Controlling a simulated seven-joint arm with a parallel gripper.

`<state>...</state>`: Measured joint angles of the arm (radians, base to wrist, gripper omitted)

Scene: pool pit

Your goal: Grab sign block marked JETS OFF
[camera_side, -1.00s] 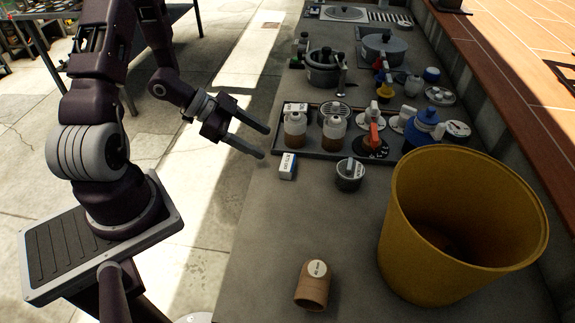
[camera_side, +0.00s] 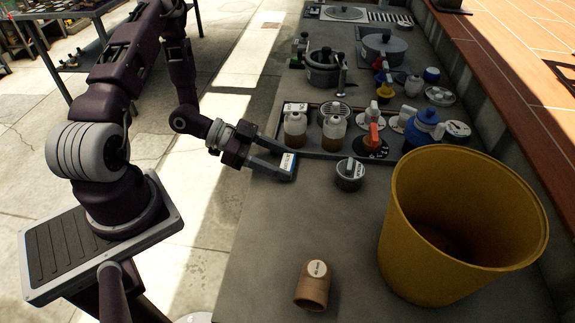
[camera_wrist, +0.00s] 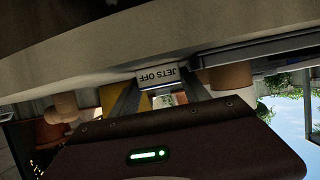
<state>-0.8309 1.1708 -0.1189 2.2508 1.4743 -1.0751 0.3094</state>
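The sign block is a small white block with a blue lower edge. It stands on the grey counter (camera_side: 262,225) in the side view (camera_side: 289,161), just in front of the dark tray. In the wrist view the block (camera_wrist: 157,76) shows JETS OFF upside down. My gripper (camera_side: 284,164) reaches in low from the left, with its two fingers spread and the block at their tips. In the wrist view one finger (camera_wrist: 125,108) lies to each side of the block. The fingers look open; contact with the block is not clear.
The dark tray (camera_side: 318,154) behind the block holds two brown-and-white bottles and valve handles. A grey round knob (camera_side: 350,175) stands close to the right. A big yellow bucket (camera_side: 455,225) and a brown cup (camera_side: 313,286) are nearer. The counter between is clear.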

